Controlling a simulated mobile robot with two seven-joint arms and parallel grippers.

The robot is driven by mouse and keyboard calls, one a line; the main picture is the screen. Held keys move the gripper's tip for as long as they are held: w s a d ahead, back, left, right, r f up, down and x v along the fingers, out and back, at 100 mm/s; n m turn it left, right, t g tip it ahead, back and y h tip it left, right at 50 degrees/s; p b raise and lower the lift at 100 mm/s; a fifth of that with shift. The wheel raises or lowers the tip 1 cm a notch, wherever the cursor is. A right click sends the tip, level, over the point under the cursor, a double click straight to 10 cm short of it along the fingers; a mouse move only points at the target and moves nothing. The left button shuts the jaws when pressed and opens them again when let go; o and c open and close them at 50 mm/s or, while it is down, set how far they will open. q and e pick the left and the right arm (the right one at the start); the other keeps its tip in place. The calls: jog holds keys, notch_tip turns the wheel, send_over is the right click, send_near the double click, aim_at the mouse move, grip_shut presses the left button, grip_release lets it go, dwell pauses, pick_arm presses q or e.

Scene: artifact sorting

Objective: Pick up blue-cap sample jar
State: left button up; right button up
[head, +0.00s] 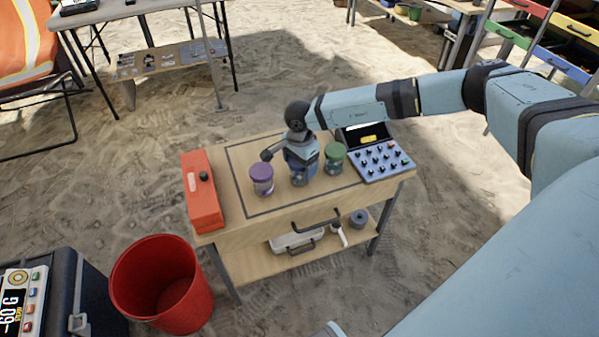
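The middle jar (299,177) stands upright on the small wooden table, between a purple-cap jar (262,180) and a green-cap jar (334,159). Its top is mostly covered by my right gripper (292,155), and some blue shows there. The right gripper comes down over this jar from above. One dark finger juts out to the left, clear of the jar, so the gripper looks open. The other finger is hard to make out, and I see no clear grip. My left gripper is not in view.
An orange case (203,196) lies at the table's left edge. A keypad device (378,158) with a raised screen sits at the right. A red bucket (160,284) stands on the sand at the lower left. The front tabletop (290,222) is clear.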

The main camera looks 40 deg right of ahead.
jog(key=c, duration=0.6)
jog(key=shift+r, duration=0.15)
